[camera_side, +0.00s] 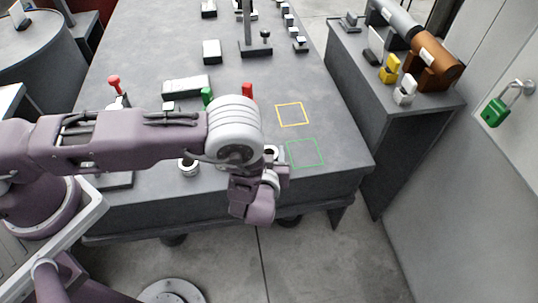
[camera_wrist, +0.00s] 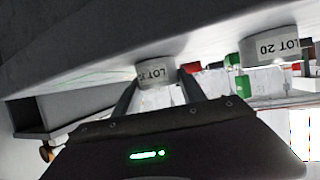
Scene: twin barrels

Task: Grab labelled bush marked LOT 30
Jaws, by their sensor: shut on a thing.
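A pale cylindrical bush (camera_wrist: 155,73) with an upside-down label starting "LOT 3" sits between my gripper's two dark fingers (camera_wrist: 158,84) in the wrist view. The last digit is hard to read. The fingers are shut on it.
The grey table (camera_side: 340,145) has a yellow square outline (camera_side: 292,114) and a green square outline (camera_side: 304,153), both empty. Red (camera_side: 247,92) and green (camera_side: 207,97) handles rise behind my wrist. A side bench (camera_side: 440,105) at the right holds barrels and blocks.

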